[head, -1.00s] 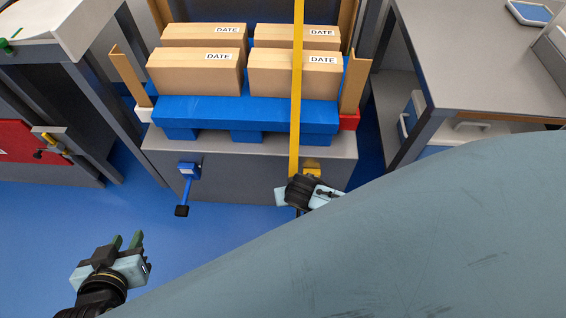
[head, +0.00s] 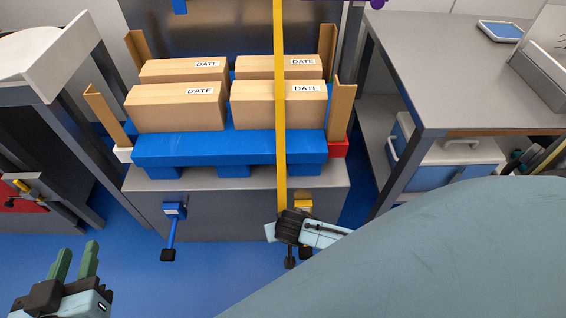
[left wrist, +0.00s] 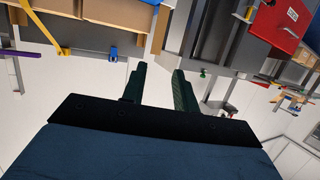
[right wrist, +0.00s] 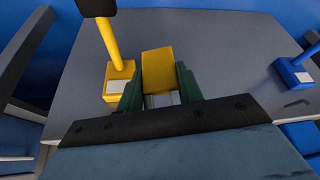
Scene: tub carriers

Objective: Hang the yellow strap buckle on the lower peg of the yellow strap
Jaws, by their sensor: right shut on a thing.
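The yellow strap (head: 281,120) runs down in front of the loaded pallet to my right gripper (head: 287,228). That gripper is shut on the yellow strap buckle (right wrist: 158,70), a yellow block between its green fingers in the right wrist view. The lower yellow peg has a yellow base (head: 304,206) on the grey front panel, partly hidden by the gripper; its arm with a black end shows in the right wrist view (right wrist: 110,45). The buckle is beside the peg, apart from it in that view. My left gripper (head: 76,262) is open and empty at lower left.
A blue peg (head: 172,212) sticks out of the same panel further left. The blue pallet (head: 230,148) carries several cartons (head: 175,107) between brown corner posts. A grey table (head: 470,75) stands at right. My right arm hides the lower right of the head view.

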